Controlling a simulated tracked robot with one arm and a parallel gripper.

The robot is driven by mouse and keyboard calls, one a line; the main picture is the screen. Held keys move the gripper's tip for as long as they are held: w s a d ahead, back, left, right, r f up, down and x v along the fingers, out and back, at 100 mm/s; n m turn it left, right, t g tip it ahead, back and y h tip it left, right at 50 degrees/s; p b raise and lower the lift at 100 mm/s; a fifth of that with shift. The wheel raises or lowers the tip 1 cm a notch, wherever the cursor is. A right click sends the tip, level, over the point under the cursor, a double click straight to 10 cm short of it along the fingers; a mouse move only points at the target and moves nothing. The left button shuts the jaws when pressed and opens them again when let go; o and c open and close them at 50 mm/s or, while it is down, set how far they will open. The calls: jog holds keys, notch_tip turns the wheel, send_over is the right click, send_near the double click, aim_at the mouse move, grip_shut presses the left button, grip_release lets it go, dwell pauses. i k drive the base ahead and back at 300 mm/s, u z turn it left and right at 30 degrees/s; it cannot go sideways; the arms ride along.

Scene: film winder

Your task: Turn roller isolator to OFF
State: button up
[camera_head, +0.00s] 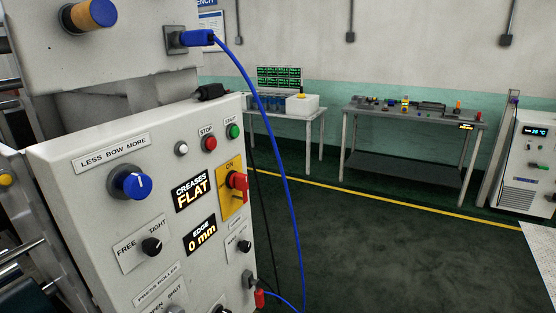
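A red rotary switch handle (238,181) sits on a yellow plate (230,202) at the right side of the grey control panel (75,165). The word ON shows at the top of the plate. This looks like the isolator. Its handle stands out from the panel, and its exact pointing is hard to tell from this angle. A small label below the plate is too small to read. My gripper is not in view.
The panel also bears a blue bow knob (130,183), a red STOP button (210,143), a green START button (234,131) and black knobs. A blue cable (275,145) hangs near the panel's right edge. The dark floor (390,235) to the right is clear. Two tables stand behind.

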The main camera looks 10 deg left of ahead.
aim_at(239, 181)
jog(key=z, duration=0.1)
jog(key=i, duration=1.05)
jog(key=u, duration=0.05)
